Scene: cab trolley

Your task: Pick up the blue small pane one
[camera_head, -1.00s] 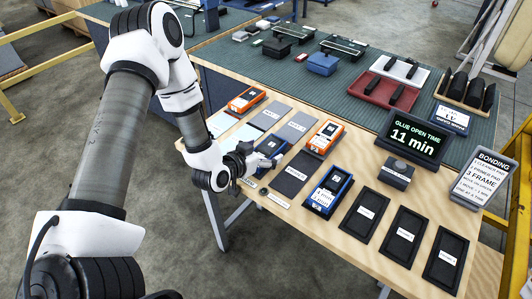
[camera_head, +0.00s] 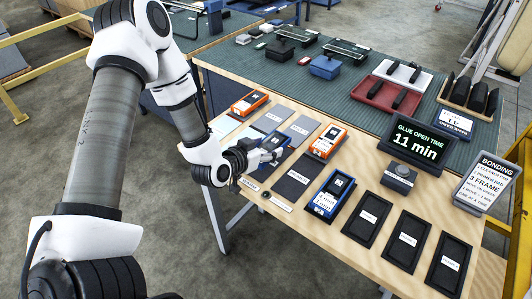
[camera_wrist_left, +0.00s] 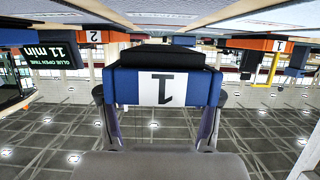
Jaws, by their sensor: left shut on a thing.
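My left gripper (camera_head: 275,154) is shut on the blue small pane one (camera_head: 275,139), at the near left part of the wooden table (camera_head: 345,240). In the left wrist view, which appears upside down, the blue pane (camera_wrist_left: 202,87) shows a white label with a black "1" between the two fingers (camera_wrist_left: 160,130). A black part lies against the pane there. In the head view the gripper partly hides the pane. I cannot tell for certain whether it is clear of the table. The right gripper is not in view.
Orange labelled pieces (camera_head: 249,102) and (camera_head: 327,141) stand close by. Another blue piece (camera_head: 333,193) stands to the right. Several black trays (camera_head: 407,240) line the table's right side. A timer display (camera_head: 415,140) reads "GLUE OPEN TIME 11 min".

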